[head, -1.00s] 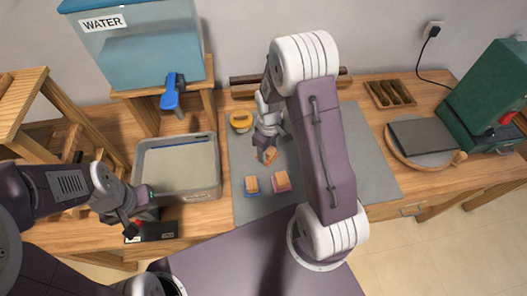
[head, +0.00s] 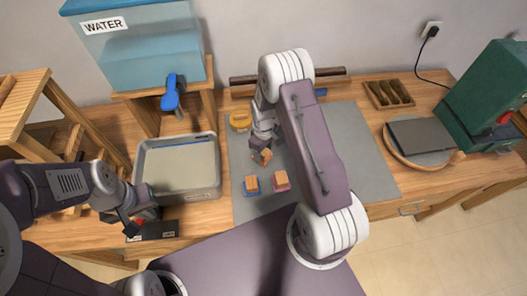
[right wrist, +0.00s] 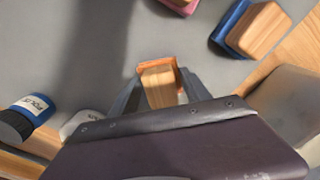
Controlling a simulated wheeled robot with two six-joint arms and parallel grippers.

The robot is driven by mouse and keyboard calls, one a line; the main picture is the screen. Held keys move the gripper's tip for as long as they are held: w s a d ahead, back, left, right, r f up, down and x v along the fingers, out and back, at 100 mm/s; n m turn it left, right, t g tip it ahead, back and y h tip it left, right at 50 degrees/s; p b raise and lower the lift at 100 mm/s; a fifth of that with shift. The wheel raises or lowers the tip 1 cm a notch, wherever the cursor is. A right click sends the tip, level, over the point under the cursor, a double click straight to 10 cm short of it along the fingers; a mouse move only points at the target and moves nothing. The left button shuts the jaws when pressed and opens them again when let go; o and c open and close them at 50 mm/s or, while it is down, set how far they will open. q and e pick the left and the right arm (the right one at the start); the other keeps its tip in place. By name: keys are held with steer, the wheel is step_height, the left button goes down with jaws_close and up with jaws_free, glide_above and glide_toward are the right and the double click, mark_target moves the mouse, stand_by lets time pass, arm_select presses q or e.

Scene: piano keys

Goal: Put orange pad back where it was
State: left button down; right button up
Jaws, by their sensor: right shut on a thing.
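The orange pad (right wrist: 156,64) has a wooden block as its back and is between the fingers of my right gripper (right wrist: 158,84) in the right wrist view. In the head view my right gripper (head: 259,155) is shut on the orange pad (head: 262,157) above the grey mat (head: 355,150). A blue pad (head: 252,185) and a pink pad (head: 281,182), each with a wooden back, lie side by side on the mat nearer me. My left gripper (head: 134,227) is at the left, near the front table edge; its finger opening is unclear.
A grey tub (head: 205,195) stands left of the mat, below the water tank (head: 130,50). A round board (head: 397,155) and green machine (head: 485,95) stand right.

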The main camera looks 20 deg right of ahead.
steer(key=o, duration=1.2)
steer(key=shift+f, duration=0.1)
step_height(320, 180, up, 12)
steer(key=s+a+r+m, duration=0.2)
steer(key=s+m, duration=0.1)
steer(key=s, duration=0.4)
steer(key=s+a+r+m+t, duration=0.1)
steer(key=s+r+m, duration=0.1)
steer(key=s, duration=0.5)
steer(key=shift+s+a+r+m, duration=0.3)
steer(key=shift+s+a+m, duration=0.1)
steer(key=shift+m, duration=0.2)
